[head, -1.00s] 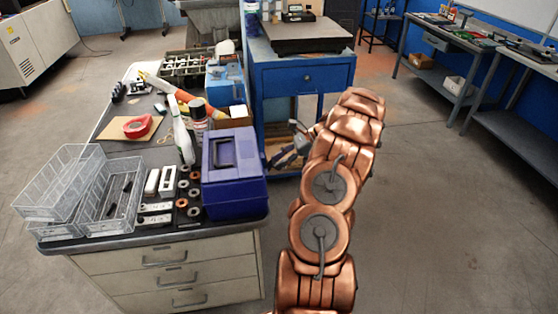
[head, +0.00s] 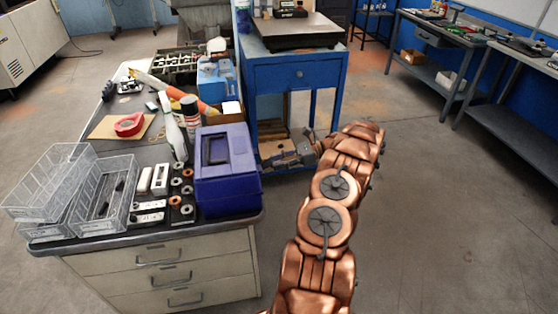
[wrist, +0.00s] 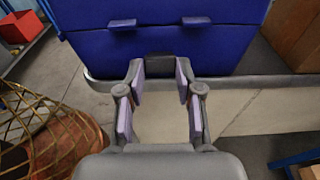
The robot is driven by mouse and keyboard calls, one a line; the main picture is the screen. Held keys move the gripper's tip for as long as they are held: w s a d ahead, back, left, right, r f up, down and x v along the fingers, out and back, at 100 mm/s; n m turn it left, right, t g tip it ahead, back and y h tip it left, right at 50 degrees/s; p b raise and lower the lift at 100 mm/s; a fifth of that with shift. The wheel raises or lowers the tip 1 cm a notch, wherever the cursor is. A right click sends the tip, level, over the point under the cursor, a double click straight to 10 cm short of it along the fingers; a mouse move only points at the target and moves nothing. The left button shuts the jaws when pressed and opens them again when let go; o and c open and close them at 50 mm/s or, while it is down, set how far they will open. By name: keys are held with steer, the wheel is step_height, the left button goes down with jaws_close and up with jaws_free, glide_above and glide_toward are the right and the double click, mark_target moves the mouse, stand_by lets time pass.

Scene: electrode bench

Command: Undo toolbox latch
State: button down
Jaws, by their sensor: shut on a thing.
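The blue toolbox (head: 227,185) stands upright at the right front corner of the bench, with a dark handle on its lid. A dark latch (wrist: 160,60) sits at lower middle of that side, between my fingertips. My gripper (wrist: 160,72) is shut on the latch, its two fingers either side of it. In the head view my gripper (head: 283,160) is beside the toolbox's right side, partly hidden.
Clear bins (head: 50,190), white blocks and several rings lie left of the toolbox. A spray bottle (head: 172,130) and a can (head: 191,118) stand behind it. A blue cabinet table (head: 298,75) stands at the back. The floor right of my arm is clear.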

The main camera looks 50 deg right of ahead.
steer(key=shift+s+d+f+t+y+b, duration=0.15)
steer(key=shift+d+f+t+y+b, duration=0.05)
steer(key=shift+f+t+y+b, duration=0.8)
steer(key=shift+f+y+b, duration=0.25)
steer(key=shift+y+b, duration=0.15)
steer(key=shift+b, duration=0.1)
stand_by(0.4)
steer(key=c, duration=0.8)
jaws_free()
steer(key=shift+o, duration=0.2)
steer(key=shift+r, duration=0.1)
step_height(320, 180, up, 10)
stand_by(0.3)
